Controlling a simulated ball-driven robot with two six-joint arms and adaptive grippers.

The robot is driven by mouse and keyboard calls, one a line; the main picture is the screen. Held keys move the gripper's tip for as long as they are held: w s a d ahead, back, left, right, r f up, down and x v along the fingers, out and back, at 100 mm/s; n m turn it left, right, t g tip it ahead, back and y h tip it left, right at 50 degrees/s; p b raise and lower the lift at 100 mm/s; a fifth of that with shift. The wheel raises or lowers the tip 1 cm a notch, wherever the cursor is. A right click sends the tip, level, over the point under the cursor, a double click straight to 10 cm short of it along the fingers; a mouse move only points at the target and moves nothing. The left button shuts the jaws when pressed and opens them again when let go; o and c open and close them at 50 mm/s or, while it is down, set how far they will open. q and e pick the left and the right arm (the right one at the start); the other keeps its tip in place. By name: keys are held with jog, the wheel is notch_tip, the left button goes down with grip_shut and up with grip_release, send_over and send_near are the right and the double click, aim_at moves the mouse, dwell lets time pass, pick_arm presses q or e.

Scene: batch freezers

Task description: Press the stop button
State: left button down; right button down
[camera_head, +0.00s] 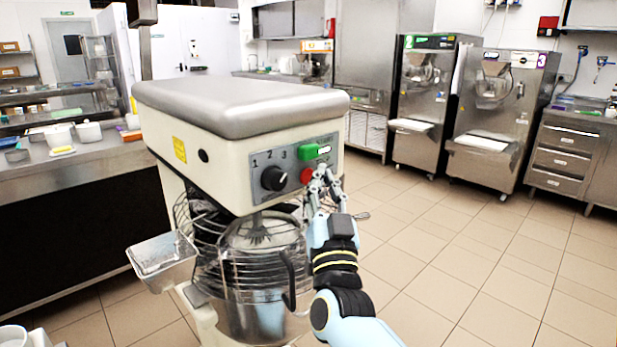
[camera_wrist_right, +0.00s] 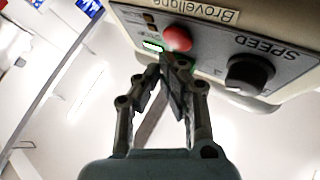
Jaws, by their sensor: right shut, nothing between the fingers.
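The red stop button (camera_head: 306,175) is a round knob on the front panel of a cream mixer (camera_head: 200,131), below a green switch (camera_head: 310,151). It also shows at the top of the right wrist view (camera_wrist_right: 178,38). My right gripper (camera_head: 321,172) is shut and empty, with its fingertips just right of the red button. In the right wrist view the fingertips (camera_wrist_right: 174,62) lie just short of the button; I cannot tell if they touch. A black speed knob (camera_head: 274,178) sits left of the button. My left gripper is not in view.
A steel bowl (camera_head: 255,306) with a wire guard (camera_head: 190,222) stands under the mixer head. A steel chute (camera_head: 162,262) juts out at the left. A counter with pots (camera_head: 88,131) is behind at left. Batch freezers (camera_head: 423,100) stand at the back right, with clear floor before them.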

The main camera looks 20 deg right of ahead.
dwell(0.4)
jog(key=shift+w+a, duration=0.15)
jog(key=shift+w, duration=0.25)
jog(key=shift+w+a+b, duration=0.2)
jog(key=shift+w+b, duration=0.2)
jog(key=shift+b, duration=0.05)
dwell(0.6)
dwell(0.3)
jog(key=shift+s+d+p, duration=0.35)
jog(key=shift+s+p, duration=0.15)
jog(key=shift+s, duration=0.3)
jog(key=s, duration=0.1)
jog(key=s+d+p, duration=0.1)
jog(key=s, duration=0.1)
jog(key=s+p, duration=0.1)
jog(key=shift+s+d, duration=0.35)
